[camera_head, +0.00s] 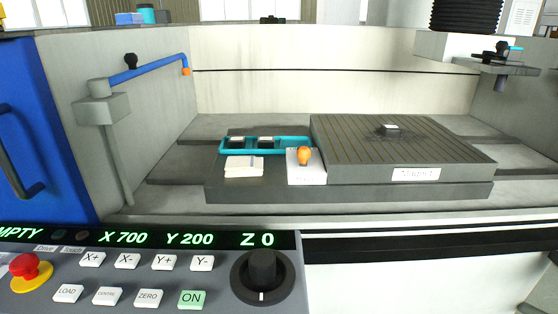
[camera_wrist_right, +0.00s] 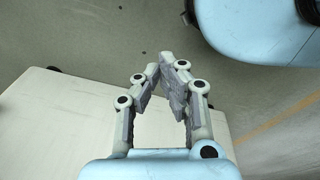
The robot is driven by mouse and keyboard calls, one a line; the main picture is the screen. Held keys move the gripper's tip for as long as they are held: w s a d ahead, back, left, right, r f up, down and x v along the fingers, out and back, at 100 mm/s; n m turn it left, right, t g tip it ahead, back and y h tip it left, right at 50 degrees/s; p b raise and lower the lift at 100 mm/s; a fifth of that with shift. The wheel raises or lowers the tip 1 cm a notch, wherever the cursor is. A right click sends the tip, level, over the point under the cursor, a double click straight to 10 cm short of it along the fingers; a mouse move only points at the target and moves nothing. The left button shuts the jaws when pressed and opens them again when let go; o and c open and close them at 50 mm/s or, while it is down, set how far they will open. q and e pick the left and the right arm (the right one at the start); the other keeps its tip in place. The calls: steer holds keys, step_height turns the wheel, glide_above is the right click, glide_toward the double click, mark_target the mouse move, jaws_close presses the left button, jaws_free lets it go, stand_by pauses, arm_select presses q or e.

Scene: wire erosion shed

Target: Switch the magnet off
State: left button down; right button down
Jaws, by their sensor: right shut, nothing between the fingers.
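The magnet (camera_head: 405,145) is a dark grooved block labelled "Magnet" on the machine bed in the head view. A small pale block (camera_head: 389,130) sits on its top. At its left end is a white plate (camera_head: 307,178) with an orange-knobbed switch (camera_head: 304,156). The markings on the plate are too small to read. My right gripper (camera_wrist_right: 167,62) shows in the right wrist view, its fingertips together and empty, over a pale surface and grey floor, away from the magnet. My left gripper is in neither view.
A teal tray (camera_head: 224,146) and a white cloth or pad (camera_head: 244,166) lie left of the switch. A control panel (camera_head: 130,280) with buttons and a dial spans the front left. A blue-armed nozzle (camera_head: 150,70) stands at left, a dark bracket (camera_head: 495,68) at upper right.

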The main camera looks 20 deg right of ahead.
steer(key=w+a+r+t+p, duration=0.1)
steer(key=w+r, duration=0.4)
steer(key=r, duration=0.6)
steer(key=w+a+r+t+p, duration=0.1)
steer(key=w+r, duration=0.4)
steer(key=r, duration=0.6)
steer(key=w+a+r, duration=0.1)
steer(key=w+r, duration=0.5)
steer(key=r, duration=0.5)
steer(key=w+d+r+n+t+h, duration=0.1)
steer(key=w+d+r+t+h, duration=0.2)
steer(key=w+r, duration=0.3)
steer(key=w+d+r+n+t+h, duration=0.25)
steer(key=w+r+t, duration=0.2)
steer(key=w, duration=0.25)
steer(key=w+a+r+n+t+y, duration=0.1)
steer(key=w+a+r+n+t, duration=0.4)
steer(key=w, duration=0.4)
steer(key=w+a+n+t+y, duration=0.1)
steer(key=w+a+n+y, duration=0.1)
steer(key=a+n, duration=0.3)
steer(key=w+a+f+n+t+y, duration=0.1)
steer(key=w+a+n+y, duration=0.2)
steer(key=a+n+y, duration=0.2)
steer(key=shift+a+p, duration=0.35)
steer(key=shift+a, duration=0.9)
steer(key=shift+w+f, duration=0.1)
